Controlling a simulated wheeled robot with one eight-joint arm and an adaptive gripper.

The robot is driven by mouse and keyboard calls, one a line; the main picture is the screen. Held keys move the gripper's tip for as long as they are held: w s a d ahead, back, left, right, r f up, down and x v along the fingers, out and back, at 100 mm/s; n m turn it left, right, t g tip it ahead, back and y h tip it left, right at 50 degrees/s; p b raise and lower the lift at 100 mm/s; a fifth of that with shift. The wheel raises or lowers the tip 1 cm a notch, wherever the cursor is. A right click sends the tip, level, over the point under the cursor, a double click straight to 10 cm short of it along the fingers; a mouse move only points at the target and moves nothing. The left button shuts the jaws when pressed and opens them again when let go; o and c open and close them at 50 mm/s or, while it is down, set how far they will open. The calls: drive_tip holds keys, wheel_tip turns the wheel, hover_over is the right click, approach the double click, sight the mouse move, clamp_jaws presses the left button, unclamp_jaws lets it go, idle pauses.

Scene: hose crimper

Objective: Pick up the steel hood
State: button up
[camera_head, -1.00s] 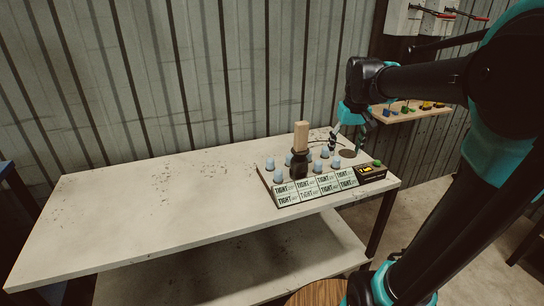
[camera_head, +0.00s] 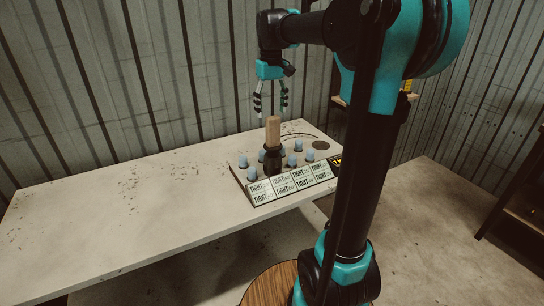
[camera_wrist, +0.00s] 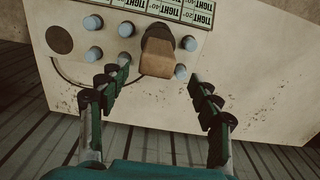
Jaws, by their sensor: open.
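The likely steel hood (camera_head: 272,162) is a dark round piece with an upright, light wooden handle on top. It stands on the panel among pale blue knobs. In the wrist view the wooden handle (camera_wrist: 157,57) shows between the fingers, with the dark body (camera_wrist: 168,30) partly behind it. My gripper (camera_head: 271,105) is open and empty, fingers pointing down, and appears above the handle in the head view. In the wrist view the fingertips (camera_wrist: 160,72) lie left and right of the handle, apart from it. Whether a knob is under the dark body is hidden.
The panel (camera_head: 240,178) has several blue knobs (camera_head: 251,173) close around the dark piece, and white "TIGHT" labels (camera_head: 283,184) along its front. A dark disc (camera_head: 320,144) lies at its right. The table (camera_head: 110,220) is bare to the left. A corrugated wall stands behind.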

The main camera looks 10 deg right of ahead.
sight(273, 131)
drive_tip(key=shift+s+d+f, duration=0.1)
drive_tip(key=shift+d+f, duration=0.05)
drive_tip(key=shift+f, duration=2.05)
drive_tip(key=shift+d+f, duration=0.1)
drive_tip(key=shift+f, duration=2.05)
clamp_jaws()
